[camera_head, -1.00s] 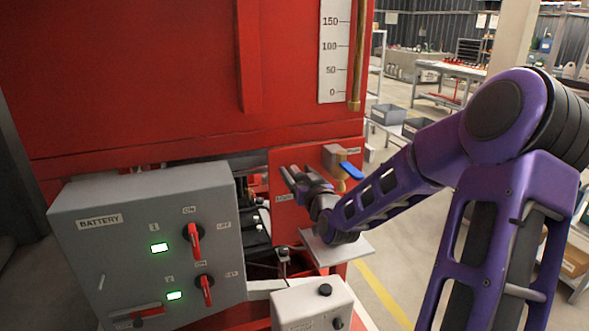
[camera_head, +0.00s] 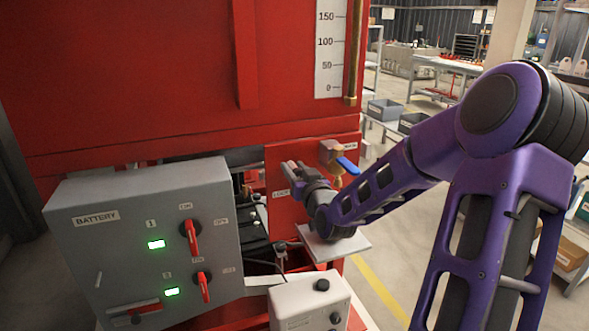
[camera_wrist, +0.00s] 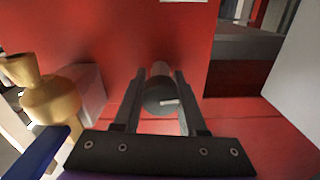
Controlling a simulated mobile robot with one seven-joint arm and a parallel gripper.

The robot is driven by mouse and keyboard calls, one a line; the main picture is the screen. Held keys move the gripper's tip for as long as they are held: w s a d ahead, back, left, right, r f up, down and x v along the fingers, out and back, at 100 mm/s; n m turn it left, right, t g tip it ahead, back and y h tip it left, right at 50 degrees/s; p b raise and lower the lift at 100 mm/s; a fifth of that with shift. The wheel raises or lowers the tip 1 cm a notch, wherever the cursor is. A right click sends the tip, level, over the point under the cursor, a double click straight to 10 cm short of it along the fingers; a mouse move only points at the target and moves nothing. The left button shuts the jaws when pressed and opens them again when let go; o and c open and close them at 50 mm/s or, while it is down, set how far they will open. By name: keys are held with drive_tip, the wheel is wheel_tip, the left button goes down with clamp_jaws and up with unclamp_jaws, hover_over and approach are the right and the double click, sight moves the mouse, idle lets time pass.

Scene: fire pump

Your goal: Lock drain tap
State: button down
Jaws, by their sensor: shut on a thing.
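The drain tap is a brass valve (camera_head: 333,152) with a blue lever (camera_head: 347,164) on the red panel, right of my gripper. In the wrist view its brass body (camera_wrist: 52,98) is at the left, with part of the blue lever (camera_wrist: 38,150) below it. My gripper (camera_head: 292,168) is at the red panel beside a small label. In the wrist view its two fingers (camera_wrist: 160,92) are shut on a dark grey cylinder (camera_wrist: 160,96) with a small light mark on its round end. The cylinder stands out from the panel. The head view hides most of it.
A grey battery box (camera_head: 150,235) with two red switches and green lights stands at the left. A smaller light box (camera_head: 310,303) is in front. A flat light plate (camera_head: 334,247) lies below my gripper. The floor at the right is clear near the yellow line.

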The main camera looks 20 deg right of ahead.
drive_tip(key=m+p, duration=0.1)
drive_tip(key=m, duration=0.3)
drive_tip(key=shift+d+r+m, duration=0.1)
drive_tip(key=shift+m, duration=0.2)
drive_tip(key=m+p, duration=0.2)
drive_tip(key=m, duration=0.3)
drive_tip(key=shift+m, duration=0.3)
drive_tip(key=m+p, duration=0.2)
drive_tip(key=m, duration=0.3)
drive_tip(key=shift+d, duration=0.15)
drive_tip(key=shift+f+m+p, duration=0.15)
drive_tip(key=shift+m+p, duration=0.3)
drive_tip(key=shift+m, duration=0.65)
drive_tip(key=shift+f+m+p, duration=0.1)
drive_tip(key=shift+m+p, duration=0.35)
drive_tip(key=shift+m, duration=0.65)
drive_tip(key=shift+c, duration=2.3)
unclamp_jaws()
drive_tip(key=shift+f, duration=0.1)
